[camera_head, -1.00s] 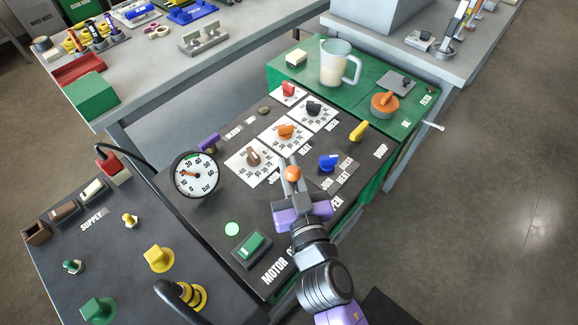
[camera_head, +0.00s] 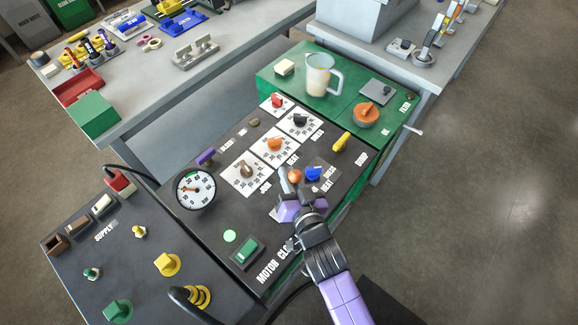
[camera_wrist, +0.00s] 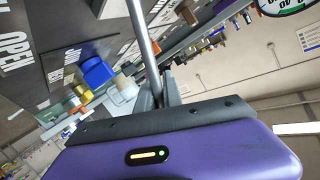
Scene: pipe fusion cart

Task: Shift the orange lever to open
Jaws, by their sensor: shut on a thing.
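The orange lever shows as an orange ball knob (camera_head: 294,176) on the dark panel, just left of the blue knob (camera_head: 313,174). My gripper (camera_head: 287,190) is at the lever, shut on it; its fingers hide most of the shaft. In the wrist view a grey rod, apparently the lever's shaft (camera_wrist: 143,40), runs down to the fingers (camera_wrist: 165,92). The ball end is out of that view.
An orange dial knob (camera_head: 275,144), a yellow handle (camera_head: 341,142) and a pressure gauge (camera_head: 194,189) stand around the lever. A green rocker switch (camera_head: 247,250) is nearer. A clear pitcher (camera_head: 319,75) stands on the green top behind.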

